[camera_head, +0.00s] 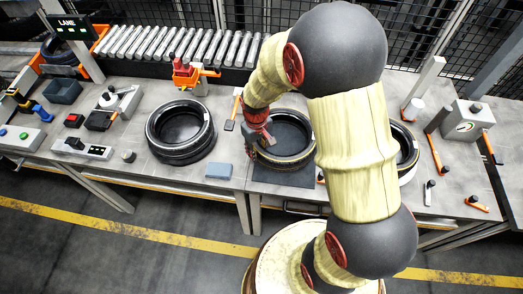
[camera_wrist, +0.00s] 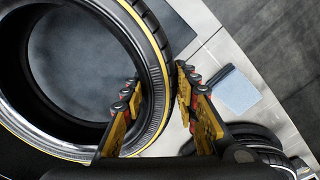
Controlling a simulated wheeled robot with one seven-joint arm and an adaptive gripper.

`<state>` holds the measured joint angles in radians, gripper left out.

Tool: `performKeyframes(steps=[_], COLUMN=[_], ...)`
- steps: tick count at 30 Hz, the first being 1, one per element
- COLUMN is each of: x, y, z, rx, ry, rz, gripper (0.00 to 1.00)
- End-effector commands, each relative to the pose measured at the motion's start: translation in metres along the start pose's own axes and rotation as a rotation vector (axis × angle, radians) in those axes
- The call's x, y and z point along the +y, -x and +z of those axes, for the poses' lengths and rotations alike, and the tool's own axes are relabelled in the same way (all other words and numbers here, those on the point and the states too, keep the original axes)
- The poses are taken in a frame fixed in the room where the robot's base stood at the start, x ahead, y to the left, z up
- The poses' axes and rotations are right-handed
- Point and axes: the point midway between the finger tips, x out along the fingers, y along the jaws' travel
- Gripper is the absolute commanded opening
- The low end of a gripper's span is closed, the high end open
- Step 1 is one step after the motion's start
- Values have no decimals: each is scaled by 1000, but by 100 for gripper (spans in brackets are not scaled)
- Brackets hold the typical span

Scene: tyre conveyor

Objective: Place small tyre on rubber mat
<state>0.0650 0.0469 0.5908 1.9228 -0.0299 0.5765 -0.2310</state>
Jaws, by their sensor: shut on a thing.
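A small black tyre with a thin yellow ring (camera_head: 297,160) lies flat over the dark rubber mat (camera_head: 284,179) in the head view. My gripper (camera_head: 262,140) is at its left side. In the wrist view, my gripper (camera_wrist: 158,85) has one finger inside the tyre (camera_wrist: 151,50) and one outside, shut on its wall. The mat (camera_wrist: 75,60) shows through the tyre's opening and beyond its upper right edge. My arm hides the tyre's right edge in the head view. I cannot tell whether the tyre touches the mat.
A larger black tyre (camera_head: 181,132) stands left on the grey table, and another (camera_head: 405,148) is partly behind my arm. A roller conveyor (camera_head: 180,44) runs along the back. An orange-clamped tool (camera_head: 190,75) stands behind the left tyre.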

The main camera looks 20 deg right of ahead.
Motion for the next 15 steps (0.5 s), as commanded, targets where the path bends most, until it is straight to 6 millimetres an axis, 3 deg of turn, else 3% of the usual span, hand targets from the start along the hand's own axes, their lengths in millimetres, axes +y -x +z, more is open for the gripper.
performKeyframes(steps=[9,15], x=[-3,-3], y=[-34,-37], z=[-7,-8], rx=[1,4], ry=[0,1], rz=[1,1], gripper=[0,0])
